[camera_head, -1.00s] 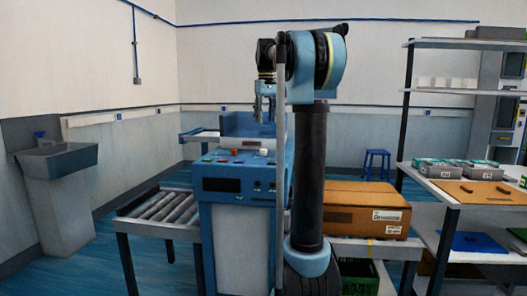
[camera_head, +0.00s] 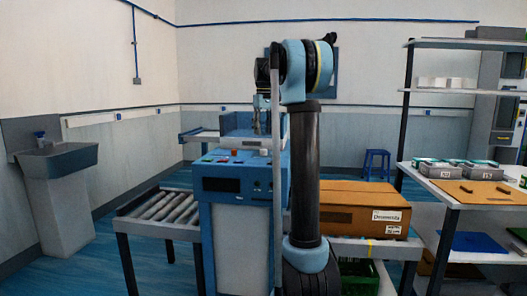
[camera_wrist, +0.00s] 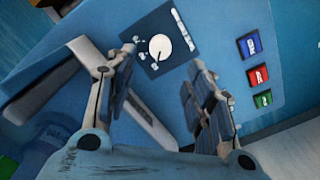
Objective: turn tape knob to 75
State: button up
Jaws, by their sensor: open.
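The white round knob (camera_wrist: 160,47) sits on a dark square plate (camera_wrist: 144,24) with pale marks around it, on the blue panel of the machine, in the wrist view. A short pale pointer line shows on it; its reading is too small to tell. My gripper (camera_wrist: 163,62) is open and empty, with one finger to each side below the knob in the picture. Contact with the knob does not show. In the head view my gripper (camera_head: 261,118) hangs pointing down over the blue machine (camera_head: 218,168); the knob cannot be made out there.
Blue, red (camera_wrist: 258,76) and green buttons lie right of the knob. A grey angled bar (camera_wrist: 85,52) lies near my left finger. A roller conveyor (camera_head: 163,207) is left of the machine and a cardboard box (camera_head: 350,205) right.

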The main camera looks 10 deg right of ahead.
aim_at(263, 152)
notch_tip(263, 152, down, 9)
jog(key=shift+f, duration=0.1)
dwell(0.3)
jog(key=shift+c, duration=0.5)
jog(key=shift+d, duration=0.1)
jog(key=c, duration=1)
